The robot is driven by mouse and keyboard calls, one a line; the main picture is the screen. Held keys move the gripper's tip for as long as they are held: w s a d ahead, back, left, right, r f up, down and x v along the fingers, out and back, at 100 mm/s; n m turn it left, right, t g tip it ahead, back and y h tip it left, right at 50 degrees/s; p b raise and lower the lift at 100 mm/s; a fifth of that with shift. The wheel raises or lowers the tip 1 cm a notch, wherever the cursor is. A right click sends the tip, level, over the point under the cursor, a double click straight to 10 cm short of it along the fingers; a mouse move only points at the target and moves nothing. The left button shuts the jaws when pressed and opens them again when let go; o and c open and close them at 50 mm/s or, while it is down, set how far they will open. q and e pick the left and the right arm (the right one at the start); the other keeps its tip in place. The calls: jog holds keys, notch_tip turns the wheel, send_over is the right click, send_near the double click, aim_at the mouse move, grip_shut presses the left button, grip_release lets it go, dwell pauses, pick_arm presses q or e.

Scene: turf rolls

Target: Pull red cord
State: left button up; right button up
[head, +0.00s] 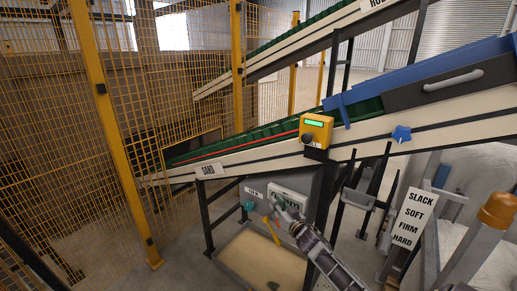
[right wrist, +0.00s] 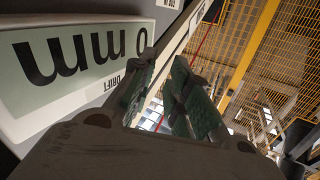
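The red cord (head: 235,148) runs as a thin line along the green belt of the lower conveyor, sloping up to the yellow box. In the right wrist view a thin red line (right wrist: 207,30), likely the same cord, passes beyond the fingertips. My right gripper (head: 279,207) is below the conveyor, in front of a pale display box, well apart from the cord. In the right wrist view its two green-padded fingers (right wrist: 165,70) are parted, with nothing seen between them. My left gripper is in neither view.
The display (right wrist: 75,55) reads "0 mm" and stands close beside my right fingers. A yellow box with a green screen (head: 316,130) sits on the conveyor frame. Yellow mesh fencing (head: 170,90) stands left. A sand tray (head: 262,258) lies below. A slack-to-hard sign (head: 413,218) stands right.

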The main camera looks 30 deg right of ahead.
aim_at(258, 141)
jog(key=r+n+t+y, duration=0.1)
jog(key=r+y, duration=0.1)
jog(key=r, duration=0.4)
jog(key=d+r+n+t+y, duration=0.1)
jog(key=r+y, duration=0.1)
jog(key=r, duration=0.4)
jog(key=w+d+r+n+t+y, duration=0.1)
jog(key=r+y, duration=0.1)
jog(key=r, duration=0.4)
jog(key=shift+w+r+t+y, duration=0.1)
jog(key=shift+r+t+y, duration=0.2)
jog(key=shift+r+t, duration=0.1)
jog(key=shift+w, duration=0.15)
jog(key=shift+p+x, duration=1.2)
jog(key=shift+x, duration=5.5)
jog(key=shift+c, duration=0.4)
grip_shut()
